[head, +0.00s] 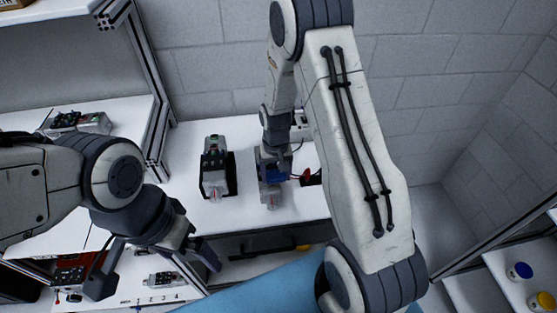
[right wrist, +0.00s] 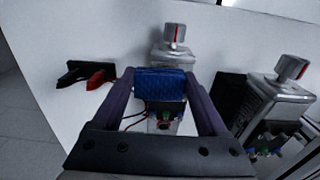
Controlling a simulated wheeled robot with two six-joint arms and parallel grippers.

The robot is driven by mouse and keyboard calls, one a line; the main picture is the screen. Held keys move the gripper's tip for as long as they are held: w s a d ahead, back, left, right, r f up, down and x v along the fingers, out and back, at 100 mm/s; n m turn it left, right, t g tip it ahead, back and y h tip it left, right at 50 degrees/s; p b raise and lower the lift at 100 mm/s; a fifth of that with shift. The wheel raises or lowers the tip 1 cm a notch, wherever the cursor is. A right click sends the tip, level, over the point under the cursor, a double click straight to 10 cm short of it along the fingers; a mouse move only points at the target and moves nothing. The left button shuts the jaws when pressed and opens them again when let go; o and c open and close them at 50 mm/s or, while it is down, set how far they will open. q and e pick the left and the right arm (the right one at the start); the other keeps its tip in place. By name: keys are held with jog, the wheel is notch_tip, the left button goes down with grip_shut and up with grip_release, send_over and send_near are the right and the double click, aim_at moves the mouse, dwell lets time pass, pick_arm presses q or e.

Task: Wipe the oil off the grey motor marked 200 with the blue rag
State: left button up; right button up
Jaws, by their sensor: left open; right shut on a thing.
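My right gripper (head: 272,163) is shut on the blue rag (head: 277,175). In the right wrist view the rag (right wrist: 160,84) is a folded blue block between the fingertips. It is over or against a grey motor (head: 271,197), which also shows in the right wrist view (right wrist: 173,51); I cannot tell whether they touch. A second grey motor (head: 214,178) stands to its left in the head view and at the right in the wrist view (right wrist: 277,95). No marking 200 or oil is legible on either. My left gripper (head: 153,268) is open and empty, at lower left.
Red and black clips (head: 308,178) lie right of the rag. A shelf frame (head: 150,85) stands at left with a device (head: 80,123) on it. A numbered board (head: 150,299) and a red-black device (head: 72,276) are below my left arm.

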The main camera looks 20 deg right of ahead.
aim_at(276, 177)
jog(key=shift+s+r+p, duration=0.1)
jog(key=shift+r+p, duration=1.85)
jog(key=shift+r, duration=0.8)
